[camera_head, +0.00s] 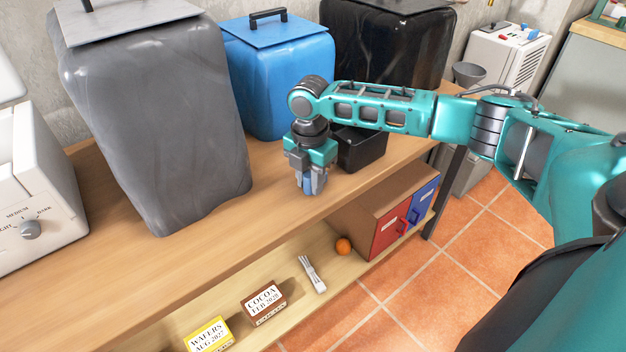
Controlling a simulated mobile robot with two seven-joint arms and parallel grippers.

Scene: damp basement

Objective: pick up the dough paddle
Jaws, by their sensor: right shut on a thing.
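My right gripper (312,188) points down over the front part of the wooden worktop, in front of the black open bin. It is shut on a small blue thing (310,180), mostly covered by the fingers. I cannot tell from its shape whether this is the dough paddle. No other dough paddle is plain to see. My left gripper is not in view.
A grey bin (155,120), a blue bin (285,70) and a black bin (410,40) line the worktop (215,218). A small black open box (362,150) stands behind the gripper. A white appliance (35,185) is at left. The lower shelf (300,250) holds boxes and an orange ball (343,246).

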